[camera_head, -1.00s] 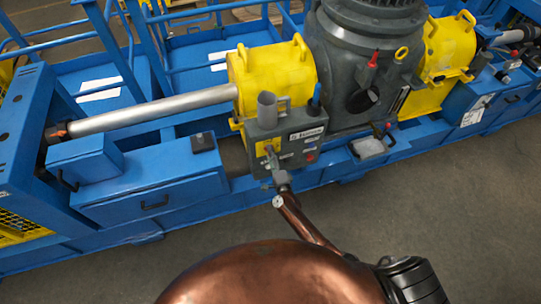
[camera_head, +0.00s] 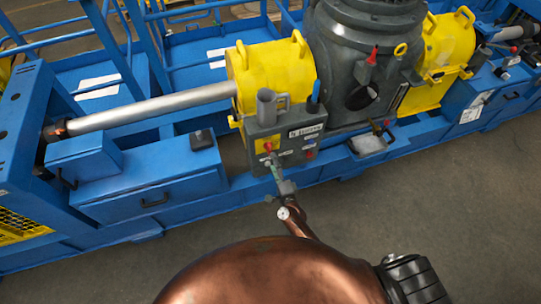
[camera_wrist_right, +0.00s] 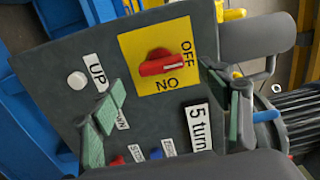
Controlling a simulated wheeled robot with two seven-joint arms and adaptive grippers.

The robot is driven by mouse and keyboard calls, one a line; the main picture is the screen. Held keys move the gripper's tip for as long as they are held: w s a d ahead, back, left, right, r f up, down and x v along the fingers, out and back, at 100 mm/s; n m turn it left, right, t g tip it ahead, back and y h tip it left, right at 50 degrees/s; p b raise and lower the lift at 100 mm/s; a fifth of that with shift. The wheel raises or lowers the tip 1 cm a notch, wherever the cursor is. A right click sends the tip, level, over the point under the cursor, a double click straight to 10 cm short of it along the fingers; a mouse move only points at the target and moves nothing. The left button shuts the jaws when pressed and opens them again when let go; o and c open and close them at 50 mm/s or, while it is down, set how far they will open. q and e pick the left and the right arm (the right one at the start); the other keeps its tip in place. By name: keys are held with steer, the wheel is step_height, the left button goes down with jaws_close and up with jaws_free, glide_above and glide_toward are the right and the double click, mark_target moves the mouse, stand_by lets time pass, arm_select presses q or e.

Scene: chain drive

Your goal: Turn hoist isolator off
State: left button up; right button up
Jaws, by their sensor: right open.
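The hoist isolator is a red rotary handle (camera_wrist_right: 163,66) on a yellow plate (camera_wrist_right: 134,50), on a grey control box (camera_head: 288,145). In the right wrist view the handle lies nearly level across the picture, its right end beside the word OFF. The word ON sits below it, upside down. My right gripper (camera_wrist_right: 168,118) is open and empty, its green-padded fingers spread either side below the handle and apart from it. In the head view my right gripper (camera_head: 277,175) is just in front of the box's lower left. My left gripper is not in view.
The box also carries a white UP button (camera_wrist_right: 77,80), a "5 turn" label (camera_wrist_right: 198,126), and small red and blue controls at the bottom. A grey cylinder (camera_wrist_right: 257,37) juts out beside the box. A blue frame (camera_head: 150,180) runs below; the floor in front is clear.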

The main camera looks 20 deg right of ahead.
steer(key=s, duration=0.5)
steer(key=shift+s, duration=0.35)
steer(key=shift+d, duration=0.1)
